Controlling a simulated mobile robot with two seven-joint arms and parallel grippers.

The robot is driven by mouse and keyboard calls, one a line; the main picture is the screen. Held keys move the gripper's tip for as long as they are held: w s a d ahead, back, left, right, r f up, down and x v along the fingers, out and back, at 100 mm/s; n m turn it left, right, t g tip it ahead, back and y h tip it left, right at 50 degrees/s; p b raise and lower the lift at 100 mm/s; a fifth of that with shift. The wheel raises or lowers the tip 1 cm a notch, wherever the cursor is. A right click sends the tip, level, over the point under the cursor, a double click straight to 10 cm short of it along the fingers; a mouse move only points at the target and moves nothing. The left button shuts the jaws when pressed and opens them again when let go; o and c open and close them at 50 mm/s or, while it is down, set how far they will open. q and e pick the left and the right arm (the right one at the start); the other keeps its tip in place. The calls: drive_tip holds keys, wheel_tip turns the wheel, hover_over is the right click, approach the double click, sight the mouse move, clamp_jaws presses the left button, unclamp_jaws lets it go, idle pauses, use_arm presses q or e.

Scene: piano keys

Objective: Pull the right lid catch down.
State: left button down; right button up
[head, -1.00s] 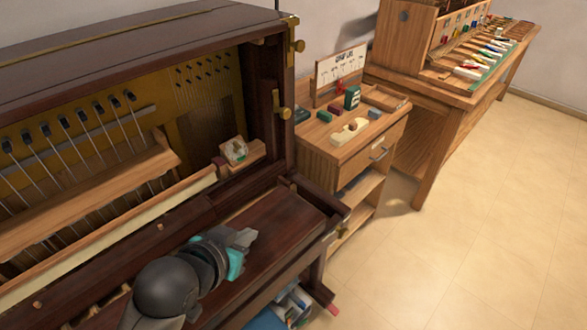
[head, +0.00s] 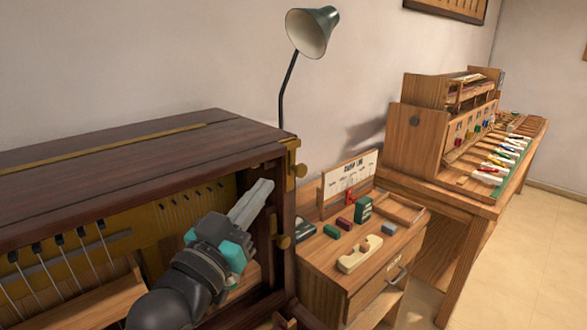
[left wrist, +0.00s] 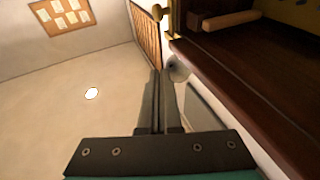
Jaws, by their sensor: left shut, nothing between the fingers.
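The piano's dark wooden lid (head: 130,140) lies closed along the top of its case. A brass catch (head: 291,165) with a round knob sits at the lid's right front corner. A second brass fitting (head: 281,235) is lower on the same end post. My left gripper (head: 264,186) is shut and empty, pointing up and right, just left of the post in the picture and apart from the upper catch as far as I can tell. My right gripper is not in view.
A small wooden cabinet (head: 335,275) holding small blocks and a card stands right of the piano. A green lamp (head: 311,32) rises behind. A long workbench (head: 455,190) stands further right. Floor (head: 530,250) is free at the right.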

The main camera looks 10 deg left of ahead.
use_arm(q)
wheel_tip(320, 180, up, 3)
hover_over(298, 176)
drive_tip(key=s, duration=0.4)
drive_tip(key=f, duration=0.3)
drive_tip(key=shift+w+a+f+b, duration=0.1)
drive_tip(key=shift+w+a+b, duration=0.15)
drive_tip(key=shift+w+b, duration=0.15)
drive_tip(key=shift+w+f, duration=0.25)
drive_tip(key=shift+f, duration=0.2)
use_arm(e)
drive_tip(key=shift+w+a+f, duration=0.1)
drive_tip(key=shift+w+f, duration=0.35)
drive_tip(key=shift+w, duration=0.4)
use_arm(q)
wheel_tip(298, 176, down, 3)
drive_tip(key=shift+f+b, duration=0.1)
drive_tip(key=shift+b, duration=0.45)
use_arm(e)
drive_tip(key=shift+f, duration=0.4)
